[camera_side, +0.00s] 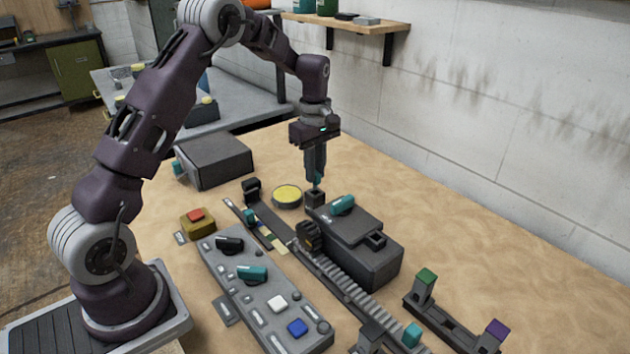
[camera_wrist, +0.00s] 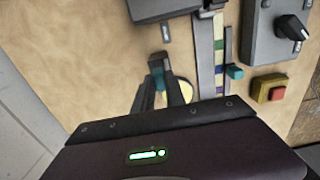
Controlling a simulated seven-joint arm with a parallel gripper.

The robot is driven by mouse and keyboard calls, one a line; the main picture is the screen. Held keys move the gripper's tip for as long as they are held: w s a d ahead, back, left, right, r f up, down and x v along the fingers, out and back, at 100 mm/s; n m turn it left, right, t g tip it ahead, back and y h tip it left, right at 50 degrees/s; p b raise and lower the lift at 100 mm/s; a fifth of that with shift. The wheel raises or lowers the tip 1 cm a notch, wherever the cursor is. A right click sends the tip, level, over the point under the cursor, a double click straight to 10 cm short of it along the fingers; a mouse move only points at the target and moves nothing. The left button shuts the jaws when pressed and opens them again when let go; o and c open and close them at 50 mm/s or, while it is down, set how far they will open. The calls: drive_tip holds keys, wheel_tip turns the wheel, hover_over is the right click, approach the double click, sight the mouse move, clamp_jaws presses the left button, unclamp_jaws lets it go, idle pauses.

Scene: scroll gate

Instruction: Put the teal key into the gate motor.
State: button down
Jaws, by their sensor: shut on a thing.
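My gripper (camera_side: 316,178) points straight down at the far end of the dark grey box by the track, which I take for the gate motor (camera_side: 372,262). Its fingers are shut on a small teal piece, the teal key (camera_wrist: 157,76), which shows between the fingertips in the wrist view. A small dark block (camera_side: 315,198) sits directly under the fingertips, beside the box's corner. I cannot tell whether the key touches or enters it. The box's edge also shows at the top of the wrist view (camera_wrist: 160,8).
A yellow disc (camera_side: 287,195) lies left of my gripper. A control panel (camera_side: 262,295) with knobs and buttons, a red button box (camera_side: 197,222) and a ribbed track (camera_side: 345,288) stand nearer. A grey case (camera_side: 215,160) is behind left. The right tabletop by the wall is clear.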

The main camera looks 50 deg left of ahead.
sight(318, 174)
drive_tip(key=r, duration=0.4)
drive_tip(key=d+r, duration=0.1)
drive_tip(key=r, duration=0.2)
drive_tip(key=shift+w, duration=0.1)
drive_tip(key=shift+s+d+f+m, duration=0.55)
drive_tip(key=shift+d+m, duration=0.45)
drive_tip(key=shift+d, duration=2.6)
drive_tip(key=shift+s+d+f+m, duration=0.35)
drive_tip(key=shift+d+f+m, duration=0.5)
drive_tip(key=shift+d, duration=2.7)
drive_tip(key=shift+s+d+f+m, duration=0.45)
drive_tip(key=shift+d+m, duration=0.7)
drive_tip(key=shift+d, duration=2.45)
drive_tip(key=shift+f, duration=1.4)
drive_tip(key=c, duration=0.8)
unclamp_jaws()
